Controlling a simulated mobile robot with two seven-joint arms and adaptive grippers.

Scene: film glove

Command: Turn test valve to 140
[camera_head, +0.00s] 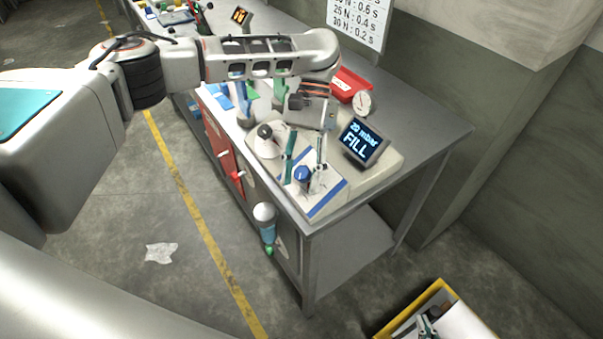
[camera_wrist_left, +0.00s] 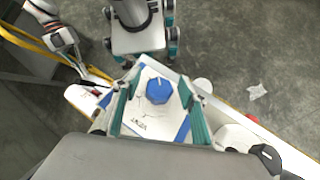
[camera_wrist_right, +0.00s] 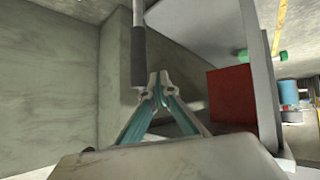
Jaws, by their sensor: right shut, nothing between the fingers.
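The test valve is a small round blue knob (camera_head: 303,173) on a white panel with a blue edge, at the near corner of the bench. In the left wrist view the knob (camera_wrist_left: 159,91) shows a small pale mark, and printed lines and lettering lie beside it. My left gripper (camera_head: 302,184) points down over the knob, open, with one teal finger on each side. I cannot tell whether the fingers touch it. A tilted display (camera_head: 365,142) reads "20 mbar FILL". My right gripper (camera_head: 426,326) is low at the bottom right, shut and empty; its tips meet in the right wrist view (camera_wrist_right: 158,77).
A white part with a dark knob (camera_head: 265,137) stands left of the valve. A dial gauge (camera_head: 363,103) and a red tray (camera_head: 350,84) are behind the display. A yellow-rimmed bin (camera_head: 440,288) is near my right gripper. The bench's right part (camera_head: 435,128) is clear.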

